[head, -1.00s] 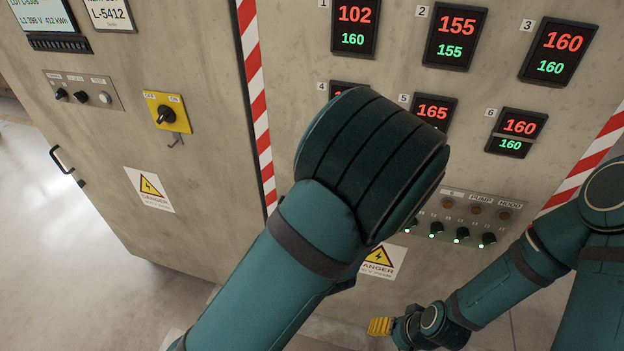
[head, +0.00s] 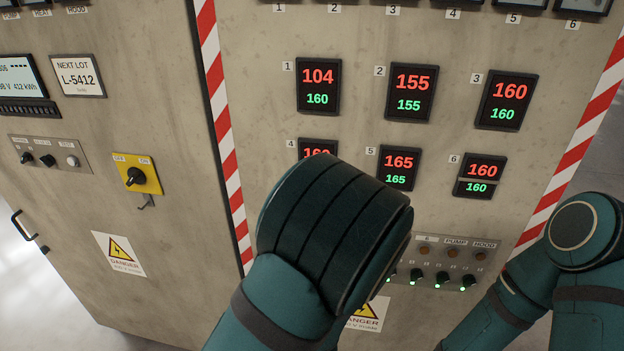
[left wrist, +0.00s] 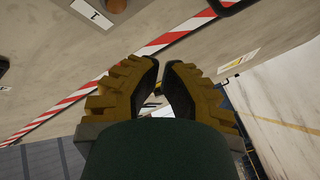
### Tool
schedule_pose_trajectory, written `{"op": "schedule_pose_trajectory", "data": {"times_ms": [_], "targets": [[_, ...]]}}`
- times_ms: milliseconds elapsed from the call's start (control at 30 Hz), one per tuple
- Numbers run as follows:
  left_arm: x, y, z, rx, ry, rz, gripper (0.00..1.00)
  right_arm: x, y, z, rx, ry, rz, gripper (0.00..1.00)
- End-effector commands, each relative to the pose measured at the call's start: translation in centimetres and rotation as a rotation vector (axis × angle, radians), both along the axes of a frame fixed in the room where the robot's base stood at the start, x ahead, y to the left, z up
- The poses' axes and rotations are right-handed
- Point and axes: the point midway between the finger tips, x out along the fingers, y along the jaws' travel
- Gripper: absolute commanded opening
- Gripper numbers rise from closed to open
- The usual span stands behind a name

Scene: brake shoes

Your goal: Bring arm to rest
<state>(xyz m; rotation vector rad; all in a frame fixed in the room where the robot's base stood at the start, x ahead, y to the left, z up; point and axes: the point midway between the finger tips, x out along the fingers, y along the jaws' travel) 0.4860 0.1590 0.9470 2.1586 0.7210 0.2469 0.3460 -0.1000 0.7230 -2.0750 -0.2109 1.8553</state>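My left arm (head: 330,235) rises from the bottom middle of the head view, its thick teal joint in front of the cabinet. Its gripper is outside that view. In the left wrist view my left gripper (left wrist: 161,75) shows two yellow ribbed fingers with dark pads. A narrow gap stands between the pads, and nothing is seen held in it. My right arm (head: 575,250) bends down along the right edge of the head view, and its gripper is out of frame.
The beige cabinet (head: 180,85) fills the head view. It carries temperature displays (head: 411,92), a yellow rotary switch (head: 137,174) and a lower panel of knobs (head: 442,279). My left arm partly covers display 4 and a danger label. Floor shows at lower left.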

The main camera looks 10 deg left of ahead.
Motion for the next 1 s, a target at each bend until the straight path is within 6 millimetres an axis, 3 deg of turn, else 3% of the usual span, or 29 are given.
{"op": "schedule_pose_trajectory", "data": {"times_ms": [67, 167, 367, 500, 600, 800, 1000], "targets": [[0.0, 0.0, 0.0, 0.0, 0.0, 0.0, 0.0, 0.4, -0.1, 0.0, -0.001, -0.01, -0.002, 0.6], [0.1, 0.4, -1.9, -0.003, 0.086, -0.018, 0.0, 0.4, -0.1, 0.0, -0.003, -0.011, -0.002, 0.6], [-0.7, 0.6, -10.2, -0.03, 0.481, -0.164, 0.0, 0.4, -0.1, 0.0, -0.001, -0.01, -0.002, 0.6], [-2.9, -0.5, -15.9, -0.059, 0.778, -0.355, 0.0, 0.4, -0.1, 0.0, -0.001, -0.01, -0.002, 0.6], [-5.1, -1.7, -18.9, -0.08, 0.953, -0.522, 0.0, 0.4, -0.1, 0.0, -0.001, -0.01, -0.003, 0.6], [-9.6, -4.2, -22.0, -0.098, 1.184, -0.907, 0.0, 0.4, -0.1, 0.0, -0.002, -0.009, -0.003, 0.6], [-12.7, -5.5, -22.5, -0.074, 1.258, -1.199, 0.0, 0.4, -0.1, 0.0, -0.001, -0.01, -0.003, 0.6]]}}
